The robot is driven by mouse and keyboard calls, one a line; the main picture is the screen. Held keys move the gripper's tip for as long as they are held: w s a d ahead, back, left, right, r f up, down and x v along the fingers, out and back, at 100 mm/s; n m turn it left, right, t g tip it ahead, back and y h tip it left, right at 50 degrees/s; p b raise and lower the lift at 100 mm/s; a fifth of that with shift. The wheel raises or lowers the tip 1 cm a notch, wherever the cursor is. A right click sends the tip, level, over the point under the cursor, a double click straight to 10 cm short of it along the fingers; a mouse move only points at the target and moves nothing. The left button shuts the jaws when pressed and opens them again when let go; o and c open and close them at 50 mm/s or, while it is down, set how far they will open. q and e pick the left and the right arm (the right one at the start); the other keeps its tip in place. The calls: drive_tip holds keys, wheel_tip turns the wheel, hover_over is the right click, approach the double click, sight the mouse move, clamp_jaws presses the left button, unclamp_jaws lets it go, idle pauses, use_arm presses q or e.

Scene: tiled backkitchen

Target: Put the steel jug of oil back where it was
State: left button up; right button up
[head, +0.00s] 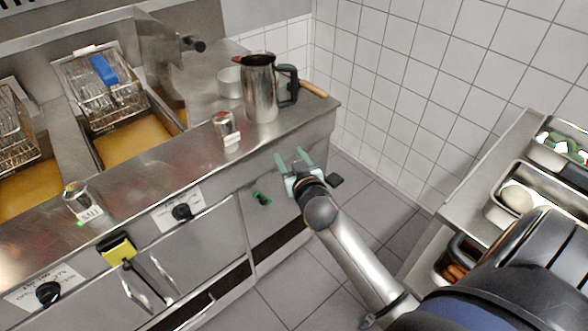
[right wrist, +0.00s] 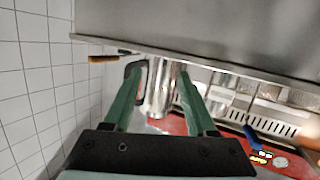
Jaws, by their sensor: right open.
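The steel jug (head: 261,92) stands upright on the steel counter near its right end, its black handle (head: 289,85) towards the tiled wall. It also shows in the right wrist view (right wrist: 159,92), upside down, between the fingers. What is inside it cannot be made out. My right gripper (head: 292,157) is open and empty, in front of the counter's front edge and below the jug, apart from it. It also shows open in the right wrist view (right wrist: 157,76). My left gripper is not in view.
Behind the jug is a small pale pot (head: 230,82); a wooden handle (head: 314,90) lies to its right. A shaker (head: 223,124) stands in front-left, another (head: 83,202) further left. Fryer wells with a basket (head: 104,88) lie left. A tray cart (head: 490,172) stands right.

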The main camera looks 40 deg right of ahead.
drive_tip(key=s+a+f+n+g+y, duration=0.2)
drive_tip(key=s+a+f, duration=0.6)
drive_tip(key=s, duration=0.4)
drive_tip(key=s+a+f+n+g+y, duration=0.2)
drive_tip(key=s+a+f+y, duration=0.3)
drive_tip(key=s+a+f, duration=0.3)
drive_tip(key=s+f+g, duration=0.1)
drive_tip(key=s+f, duration=0.2)
drive_tip(key=s, duration=0.1)
drive_tip(key=shift+f+n+g, duration=0.2)
drive_tip(key=shift+n+g, duration=0.1)
